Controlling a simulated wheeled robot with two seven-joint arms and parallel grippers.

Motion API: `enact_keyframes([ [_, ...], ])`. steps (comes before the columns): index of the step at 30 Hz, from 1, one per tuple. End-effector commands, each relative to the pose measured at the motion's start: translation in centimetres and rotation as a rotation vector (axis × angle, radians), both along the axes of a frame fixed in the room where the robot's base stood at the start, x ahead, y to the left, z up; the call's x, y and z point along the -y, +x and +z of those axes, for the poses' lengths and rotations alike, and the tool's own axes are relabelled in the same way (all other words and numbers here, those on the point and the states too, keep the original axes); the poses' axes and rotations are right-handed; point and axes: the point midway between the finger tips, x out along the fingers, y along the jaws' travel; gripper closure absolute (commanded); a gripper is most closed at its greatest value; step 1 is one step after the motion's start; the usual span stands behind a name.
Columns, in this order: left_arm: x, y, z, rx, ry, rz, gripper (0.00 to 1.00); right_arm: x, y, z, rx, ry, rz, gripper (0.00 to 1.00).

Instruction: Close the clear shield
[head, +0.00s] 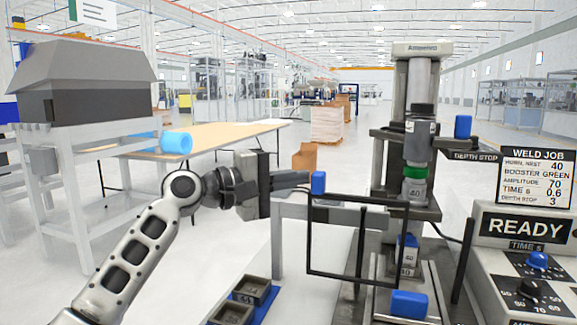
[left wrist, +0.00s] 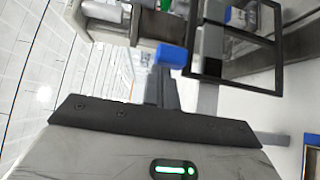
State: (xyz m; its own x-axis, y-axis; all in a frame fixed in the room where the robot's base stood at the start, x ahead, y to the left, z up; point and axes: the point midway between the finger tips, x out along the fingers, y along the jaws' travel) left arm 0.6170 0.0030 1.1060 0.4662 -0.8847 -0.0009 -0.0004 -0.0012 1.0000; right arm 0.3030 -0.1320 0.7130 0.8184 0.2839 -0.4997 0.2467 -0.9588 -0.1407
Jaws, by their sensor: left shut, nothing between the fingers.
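The clear shield is a see-through panel in a thin black frame (head: 309,240), standing in front of the press (head: 417,120) in the head view. A blue knob (head: 318,183) sits at its upper left corner. The frame (left wrist: 235,86) and blue knob (left wrist: 172,55) also show in the left wrist view. My left gripper (head: 306,181) is shut and empty, its fingertips beside the knob on its left. Whether they touch it is unclear. My right gripper is out of view.
A control box (head: 525,228) marked READY stands at the right. A blue block (head: 409,304) sits at the press's front. Two grey bins (head: 252,289) are at the lower middle. A wooden-topped table (head: 215,135) stands behind my left arm.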

Motion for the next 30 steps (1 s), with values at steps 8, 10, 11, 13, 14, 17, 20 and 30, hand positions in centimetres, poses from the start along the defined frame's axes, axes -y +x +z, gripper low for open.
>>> enact_keyframes([
  [8, 6.2, -1.8, 0.8, -0.001, -0.004, 0.005, 1.0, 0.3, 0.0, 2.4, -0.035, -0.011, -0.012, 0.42],
  [10, 7.5, -2.2, 0.7, -0.002, -0.003, 0.005, 1.0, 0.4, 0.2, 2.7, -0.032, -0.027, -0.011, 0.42],
  [11, 8.0, -2.3, 0.6, -0.002, -0.003, 0.005, 1.0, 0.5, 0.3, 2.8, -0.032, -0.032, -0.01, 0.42],
  [13, 9.0, -2.6, 0.5, -0.001, -0.003, 0.004, 1.0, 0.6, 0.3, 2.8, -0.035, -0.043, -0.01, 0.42],
  [14, 9.3, -2.7, 0.4, -0.001, -0.003, 0.005, 1.0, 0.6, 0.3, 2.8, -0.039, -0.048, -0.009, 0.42],
  [17, 10.0, -2.9, 0.3, 0.0, -0.002, 0.007, 1.0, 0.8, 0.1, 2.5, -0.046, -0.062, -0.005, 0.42],
  [20, 10.4, -3.0, 0.2, 0.001, -0.002, 0.006, 1.0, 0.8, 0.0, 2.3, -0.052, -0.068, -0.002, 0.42],
  [30, 10.8, -3.2, 0.1, 0.001, 0.0, -0.002, 1.0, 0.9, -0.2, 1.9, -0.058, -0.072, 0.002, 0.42],
])
